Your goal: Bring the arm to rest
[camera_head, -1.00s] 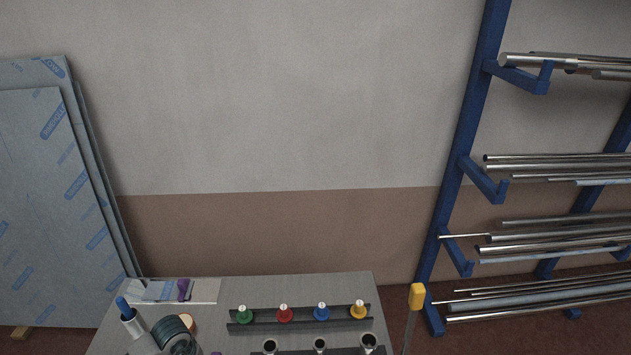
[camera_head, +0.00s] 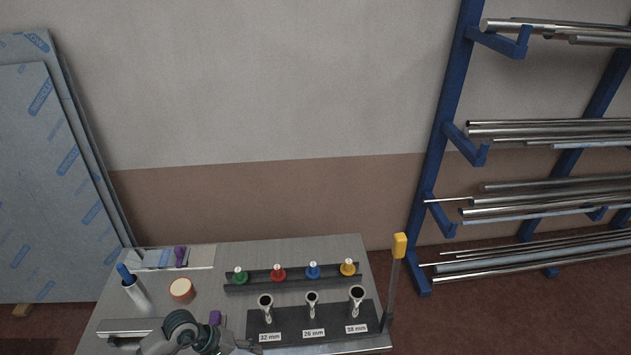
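One of my arms shows at the bottom of the head view, over the front left of the grey bench (camera_head: 230,258). Its grey links and dark joint point to the right, towards the tube holder. I cannot make out its fingertips, and I cannot tell if it holds anything. The dark holder (camera_head: 287,325) carries three upright metal tubes above labels reading 32 mm, 26 mm and 38 mm. Behind it a dark rail (camera_head: 295,279) carries green (camera_head: 240,276), red (camera_head: 278,272), blue (camera_head: 313,270) and yellow (camera_head: 348,267) plugs. My other arm is not in view.
A white cylinder with a blue top (camera_head: 134,287), an orange-rimmed roll (camera_head: 181,290) and a purple item (camera_head: 215,318) stand near my arm. A yellow-topped post (camera_head: 399,246) stands at the bench's right edge. A blue tube rack (camera_head: 443,150) stands right; wrapped sheets (camera_head: 50,180) lean left.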

